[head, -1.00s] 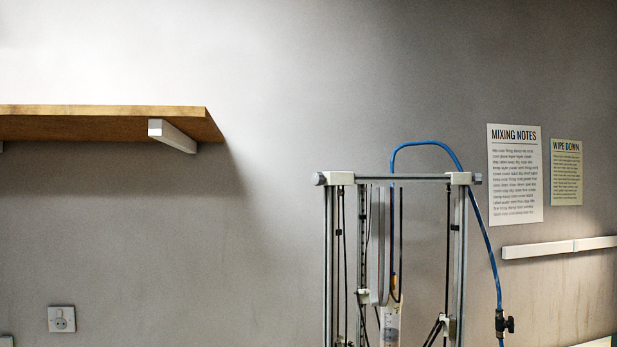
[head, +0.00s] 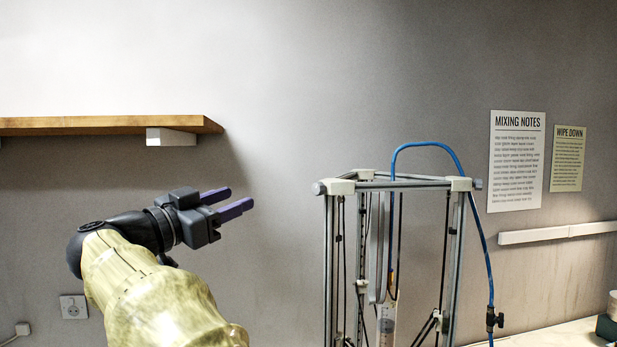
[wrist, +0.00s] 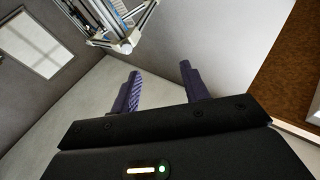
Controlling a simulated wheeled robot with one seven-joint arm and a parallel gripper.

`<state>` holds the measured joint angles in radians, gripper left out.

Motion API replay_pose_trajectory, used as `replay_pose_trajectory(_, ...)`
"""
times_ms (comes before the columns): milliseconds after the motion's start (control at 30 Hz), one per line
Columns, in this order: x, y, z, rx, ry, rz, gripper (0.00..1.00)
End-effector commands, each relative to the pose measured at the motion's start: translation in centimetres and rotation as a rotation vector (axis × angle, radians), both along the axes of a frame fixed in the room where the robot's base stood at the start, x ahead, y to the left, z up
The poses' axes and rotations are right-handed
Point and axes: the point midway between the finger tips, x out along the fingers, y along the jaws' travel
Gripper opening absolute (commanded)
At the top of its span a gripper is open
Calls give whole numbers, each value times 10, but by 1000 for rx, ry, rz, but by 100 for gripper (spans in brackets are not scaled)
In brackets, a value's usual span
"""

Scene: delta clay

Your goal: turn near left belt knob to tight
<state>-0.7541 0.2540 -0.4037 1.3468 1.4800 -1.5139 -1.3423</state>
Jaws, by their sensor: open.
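The tall metal printer frame (head: 400,184) stands right of centre in the head view. A round grey knob (head: 319,188) sits at its top left corner, on the outer side of a white corner block (head: 341,187). A smaller grey end (head: 478,184) shows at the top right corner. I cannot read any tight or loose mark on the knob. My gripper (head: 240,197) is open and empty, in the air left of the knob and apart from it. In the wrist view its purple fingers (wrist: 160,68) are spread, with part of the frame (wrist: 118,22) beyond them.
A wooden shelf (head: 100,125) with a white bracket (head: 170,137) is on the wall above my arm. A blue tube (head: 470,180) loops over the frame to a black valve (head: 494,320). Open air lies between gripper and frame.

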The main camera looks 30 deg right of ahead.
Motion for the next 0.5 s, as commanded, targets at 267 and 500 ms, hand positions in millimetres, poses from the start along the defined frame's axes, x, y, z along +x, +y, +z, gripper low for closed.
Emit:
replay_pose_trajectory(267,-48,19,12,168,90,-185,45)
replay_pose_trajectory(500,-49,18,11,171,93,-188,45)
